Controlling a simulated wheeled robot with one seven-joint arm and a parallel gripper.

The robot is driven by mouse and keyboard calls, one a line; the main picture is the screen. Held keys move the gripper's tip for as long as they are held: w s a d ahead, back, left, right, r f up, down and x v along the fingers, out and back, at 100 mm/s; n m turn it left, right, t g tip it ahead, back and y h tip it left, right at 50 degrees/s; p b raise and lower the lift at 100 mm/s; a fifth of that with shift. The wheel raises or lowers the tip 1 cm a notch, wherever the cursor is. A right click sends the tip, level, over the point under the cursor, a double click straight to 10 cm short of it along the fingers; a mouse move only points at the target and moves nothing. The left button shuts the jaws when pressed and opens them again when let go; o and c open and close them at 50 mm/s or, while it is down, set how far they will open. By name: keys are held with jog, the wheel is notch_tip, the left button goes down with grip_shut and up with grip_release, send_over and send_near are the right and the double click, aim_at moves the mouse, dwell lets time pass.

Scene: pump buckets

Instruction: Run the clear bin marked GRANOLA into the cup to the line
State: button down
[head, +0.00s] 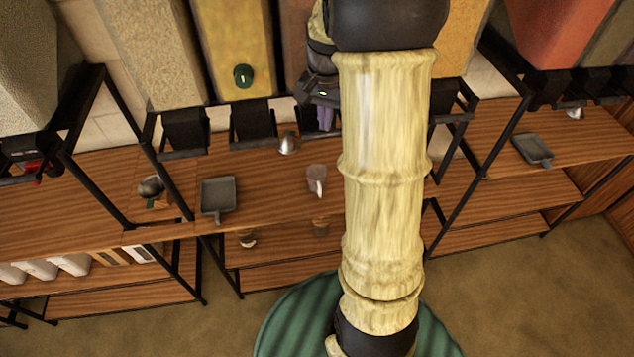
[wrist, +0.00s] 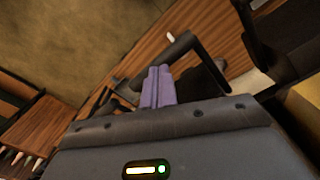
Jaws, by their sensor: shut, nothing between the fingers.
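My gripper (head: 325,122) is in front of the row of bins, beside my pale arm, its purple fingers pointing down. In the wrist view the fingers (wrist: 158,88) are shut together with nothing between them. Dark bars, like a handle or lever (wrist: 188,47), lie just beyond the fingertips; I cannot tell whether they touch. A small greyish cup (head: 316,175) with a white patch stands on the wooden shelf below the gripper. Its line is too small to make out. Several bins of dry food hang above; I can read no GRANOLA label. My arm hides part of the row.
Black spouts (head: 185,128) hang under the bins. A metal scoop (head: 288,143), a grey dustpan-like tray (head: 217,197) and a dark scoop (head: 151,187) lie on the shelf (head: 262,185). Black frame posts divide the shelving.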

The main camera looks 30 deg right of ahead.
jog(key=shift+f, duration=0.1)
jog(key=shift+f, duration=0.4)
dwell(0.4)
jog(key=shift+f+b, duration=0.3)
jog(key=shift+f, duration=0.05)
jog(key=shift+f, duration=0.45)
dwell(0.4)
